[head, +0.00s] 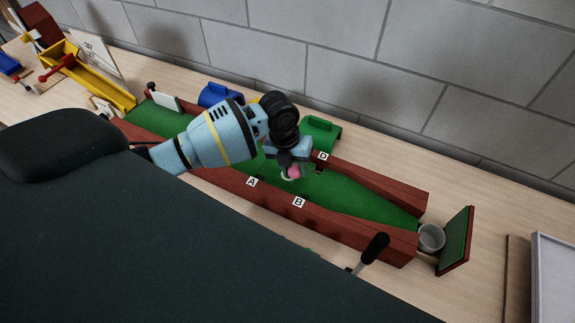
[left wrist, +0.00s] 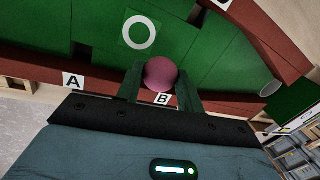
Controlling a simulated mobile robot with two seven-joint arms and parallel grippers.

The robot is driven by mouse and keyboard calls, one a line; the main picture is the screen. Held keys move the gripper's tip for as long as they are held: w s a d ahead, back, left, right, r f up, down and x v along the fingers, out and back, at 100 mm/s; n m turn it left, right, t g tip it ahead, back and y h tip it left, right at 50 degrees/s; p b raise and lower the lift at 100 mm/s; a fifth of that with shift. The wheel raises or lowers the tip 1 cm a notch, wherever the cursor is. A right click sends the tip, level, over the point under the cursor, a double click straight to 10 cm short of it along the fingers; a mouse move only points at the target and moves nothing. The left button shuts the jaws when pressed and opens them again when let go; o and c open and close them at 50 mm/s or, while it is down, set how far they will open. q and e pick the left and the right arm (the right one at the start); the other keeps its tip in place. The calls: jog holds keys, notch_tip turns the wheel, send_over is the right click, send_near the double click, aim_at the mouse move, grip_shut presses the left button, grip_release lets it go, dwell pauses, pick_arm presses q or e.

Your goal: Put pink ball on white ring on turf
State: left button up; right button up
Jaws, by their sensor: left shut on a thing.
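My left gripper (head: 291,165) is shut on the pink ball (head: 294,171) and holds it over the green turf (head: 345,192) of the red-walled lane. In the left wrist view the pink ball (left wrist: 161,74) sits between the two fingers of the left gripper (left wrist: 160,78). The white ring (left wrist: 141,33) is a flat mark on the turf, beyond the ball and a little to its left. In the head view the ring shows only in small part beside the ball. The ball's height above the turf is hard to tell. My right gripper is not in view.
Red side walls (head: 385,185) edge the lane, with labels A, B and D. A white cup (head: 431,237) and a green board (head: 455,240) stand at its right end. A black handle (head: 374,250) rises in front.

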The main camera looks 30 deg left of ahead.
pick_arm(q)
jog(key=shift+w+a+f, duration=0.1)
jog(key=shift+w+a, duration=0.65)
jog(key=shift+a, duration=0.35)
jog(key=f, duration=0.2)
jog(key=shift+w+a+f, duration=0.2)
jog(key=shift+a+f, duration=0.2)
jog(key=shift+f, duration=0.35)
jog(key=shift+f, duration=0.1)
jog(key=shift+f, duration=0.1)
jog(key=o, duration=1)
jog(key=r, duration=0.4)
jog(key=a+r, duration=0.1)
jog(key=r, duration=0.3)
jog(key=a+r+p, duration=0.1)
jog(key=r, duration=0.3)
jog(key=shift+s+a+r, duration=0.1)
jog(key=shift+s, duration=0.2)
